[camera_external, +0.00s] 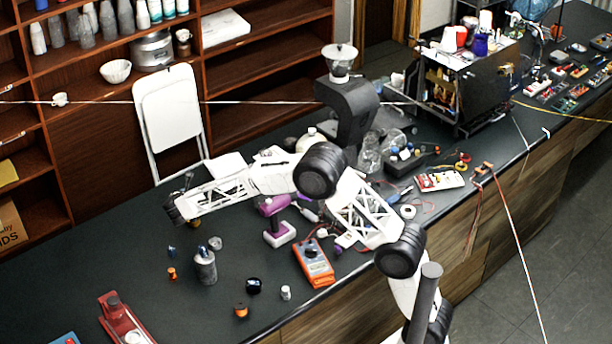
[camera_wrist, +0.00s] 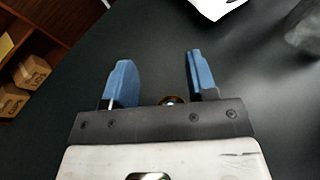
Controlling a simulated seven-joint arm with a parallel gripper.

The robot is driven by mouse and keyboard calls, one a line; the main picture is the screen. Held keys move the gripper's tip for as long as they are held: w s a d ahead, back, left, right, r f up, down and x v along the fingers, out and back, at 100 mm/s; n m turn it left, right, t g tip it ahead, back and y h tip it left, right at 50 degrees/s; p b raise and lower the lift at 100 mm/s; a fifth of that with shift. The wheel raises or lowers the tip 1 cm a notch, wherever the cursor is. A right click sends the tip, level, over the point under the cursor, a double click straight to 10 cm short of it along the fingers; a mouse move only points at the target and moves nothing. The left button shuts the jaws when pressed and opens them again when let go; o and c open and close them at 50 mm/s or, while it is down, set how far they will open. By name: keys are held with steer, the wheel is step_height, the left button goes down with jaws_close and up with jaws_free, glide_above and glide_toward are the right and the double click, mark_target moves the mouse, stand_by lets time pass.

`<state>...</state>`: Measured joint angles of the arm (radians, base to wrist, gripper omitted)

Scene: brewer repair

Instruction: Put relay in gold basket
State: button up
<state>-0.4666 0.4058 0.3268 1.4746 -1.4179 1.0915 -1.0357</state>
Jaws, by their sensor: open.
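My gripper (camera_external: 170,208) is at the left end of my outstretched arm, above the dark counter. In the wrist view its two blue fingers (camera_wrist: 160,62) are wide apart, with only bare counter between their tips. A small round thing with a gold-brown rim (camera_wrist: 172,100) peeks out at the base of the fingers, mostly hidden by the gripper body. I cannot tell what it is. A small dark-blue piece (camera_external: 171,251) lies on the counter below my gripper; it is too small to tell whether it is the relay. I cannot make out a gold basket for certain.
A grey canister (camera_external: 205,266), small orange-and-black pieces (camera_external: 241,310), an orange multimeter (camera_external: 314,262) and a purple-and-white tool (camera_external: 278,225) stand or lie on the counter (camera_external: 70,285). A red device (camera_external: 122,318) is at front left. A white folding chair (camera_external: 170,110) stands behind.

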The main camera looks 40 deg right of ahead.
steer(key=s+d+r+m+g+y, duration=0.1)
steer(key=s+d+r+m, duration=0.3)
steer(key=s+d, duration=0.4)
steer(key=s+d+r+m+g+y, duration=0.1)
steer(key=s+d+r+m+g, duration=0.2)
steer(key=s+d, duration=0.5)
steer(key=s+d+r+m+g+y, duration=0.1)
steer(key=s+d+r+m+g, duration=0.1)
steer(key=s+d+r+m, duration=0.3)
steer(key=shift+s+d+r+m, duration=0.1)
steer(key=shift+s+d+m, duration=0.15)
steer(key=shift+s+d, duration=0.7)
steer(key=shift+s+d+r+m, duration=0.15)
steer(key=shift+s+d+m, duration=0.1)
steer(key=shift+s, duration=1.35)
steer(key=shift+s+d+r+m, duration=0.15)
steer(key=shift+s+d, duration=0.45)
steer(key=shift+s, duration=0.65)
steer(key=s+d+f+m+y, duration=0.1)
steer(key=s+m, duration=0.3)
steer(key=s, duration=0.8)
steer(key=s+d+f+m+y, duration=0.1)
steer(key=s+d+m+y, duration=0.2)
steer(key=s, duration=0.9)
steer(key=s+d+f+m+g+y, duration=0.1)
steer(key=s+d+f+m+y, duration=0.1)
steer(key=s+m, duration=0.5)
steer(key=s, duration=0.5)
steer(key=shift+y, duration=0.3)
